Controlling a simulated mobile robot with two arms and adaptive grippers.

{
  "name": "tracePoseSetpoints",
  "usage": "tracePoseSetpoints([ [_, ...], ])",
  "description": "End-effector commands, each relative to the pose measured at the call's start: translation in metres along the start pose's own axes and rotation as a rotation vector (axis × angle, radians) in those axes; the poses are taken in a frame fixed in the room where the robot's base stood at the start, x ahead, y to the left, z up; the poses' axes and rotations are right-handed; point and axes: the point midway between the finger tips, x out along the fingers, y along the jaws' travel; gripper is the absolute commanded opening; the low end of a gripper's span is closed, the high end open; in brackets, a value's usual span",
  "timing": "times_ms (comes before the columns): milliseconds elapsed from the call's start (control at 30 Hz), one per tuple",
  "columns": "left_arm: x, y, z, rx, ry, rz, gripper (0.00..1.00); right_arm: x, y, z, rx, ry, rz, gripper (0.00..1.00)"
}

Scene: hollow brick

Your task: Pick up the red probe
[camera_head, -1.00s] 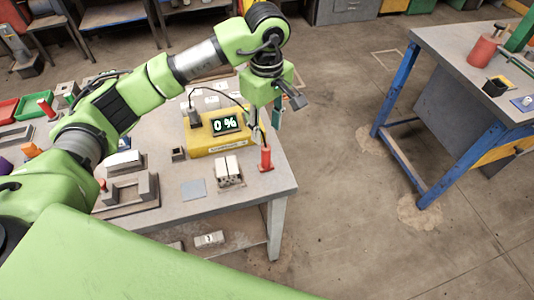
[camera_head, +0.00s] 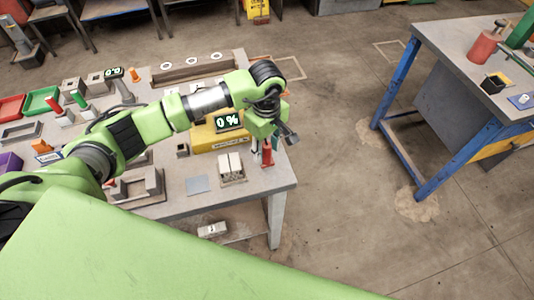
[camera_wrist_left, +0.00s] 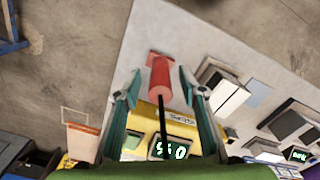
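The red probe (camera_head: 267,156) stands near the right edge of the grey table, partly covered by my left gripper (camera_head: 263,150) in the head view. In the left wrist view the probe (camera_wrist_left: 160,76) is a red cylinder on a small red base, with a dark cable running from it towards the yellow device (camera_wrist_left: 153,117). My left gripper (camera_wrist_left: 160,72) is open, with one teal finger on each side of the probe's line and visible gaps to it. My right gripper is not in view.
The yellow device (camera_head: 207,140) with a "0 %" display stands behind the gripper. A small block with white pieces (camera_head: 231,169) sits left of the probe. Several bins and parts fill the table's left side. A second table (camera_head: 468,72) with blue legs stands at right.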

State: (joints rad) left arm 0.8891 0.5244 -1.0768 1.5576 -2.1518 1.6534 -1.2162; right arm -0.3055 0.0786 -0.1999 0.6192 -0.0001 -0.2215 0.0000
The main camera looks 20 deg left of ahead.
Motion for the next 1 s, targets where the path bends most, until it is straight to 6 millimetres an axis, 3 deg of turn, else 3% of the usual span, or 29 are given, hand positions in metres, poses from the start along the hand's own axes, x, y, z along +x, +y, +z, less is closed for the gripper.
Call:
tracePoseSetpoints([
  [67, 0.000, 0.000, 0.000, 0.000, 0.000, 0.000, 0.35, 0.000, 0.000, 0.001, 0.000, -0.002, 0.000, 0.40],
  [200, 0.000, 0.000, 0.000, 0.000, 0.000, 0.000, 0.00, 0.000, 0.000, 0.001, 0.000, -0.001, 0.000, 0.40],
  [667, -0.005, 0.001, 0.000, 0.000, 0.000, 0.002, 0.00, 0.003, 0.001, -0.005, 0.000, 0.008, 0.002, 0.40],
  [867, -0.029, 0.001, -0.001, 0.000, 0.003, 0.005, 0.00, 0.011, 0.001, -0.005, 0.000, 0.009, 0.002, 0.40],
  [1000, -0.051, -0.016, 0.009, 0.004, 0.004, 0.005, 0.00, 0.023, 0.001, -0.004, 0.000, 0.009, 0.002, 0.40],
])
